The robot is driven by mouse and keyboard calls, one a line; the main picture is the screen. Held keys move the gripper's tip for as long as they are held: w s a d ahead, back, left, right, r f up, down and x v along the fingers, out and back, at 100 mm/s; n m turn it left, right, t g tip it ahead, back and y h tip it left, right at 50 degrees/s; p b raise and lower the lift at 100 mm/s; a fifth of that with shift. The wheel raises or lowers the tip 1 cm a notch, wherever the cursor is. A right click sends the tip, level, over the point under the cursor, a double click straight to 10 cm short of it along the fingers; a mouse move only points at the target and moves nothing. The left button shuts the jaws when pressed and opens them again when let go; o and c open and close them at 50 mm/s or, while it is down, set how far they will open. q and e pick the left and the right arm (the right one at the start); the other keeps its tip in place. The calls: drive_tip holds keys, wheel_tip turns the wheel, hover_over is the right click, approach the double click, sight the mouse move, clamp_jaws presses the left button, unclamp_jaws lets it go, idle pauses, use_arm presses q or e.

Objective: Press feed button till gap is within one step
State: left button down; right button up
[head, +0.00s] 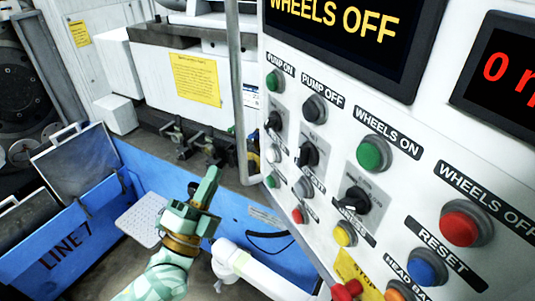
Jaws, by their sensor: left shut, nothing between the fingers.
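The white control panel (330,115) fills the right side of the head view. No label that I can read says feed; several small labels are too small or covered to read. My left gripper (209,178) is shut and empty, fingers pointing up, left of the panel and apart from its buttons. The upper display (345,22) reads "WHEELS OFF" in yellow. A second display (508,75) shows red characters cut off by the right edge, so no gap value can be read. My right gripper is not in view.
The panel has green wheels-on (374,153), red wheels-off (466,223) and blue reset (426,267) buttons, plus black selector knobs (360,200). A yellow button (345,233) sits lower. A grey post (238,90) stands left of the panel. Blue "LINE 7" bins (60,245) stand left.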

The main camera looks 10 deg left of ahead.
sight(272, 155)
use_arm(q)
drive_tip(key=w+d+b, duration=0.1)
drive_tip(key=w+d, duration=0.4)
drive_tip(key=d, duration=0.2)
idle(0.7)
idle(1.4)
drive_tip(key=shift+d, duration=0.1)
drive_tip(key=shift+w+d, duration=0.2)
drive_tip(key=shift+d, duration=0.05)
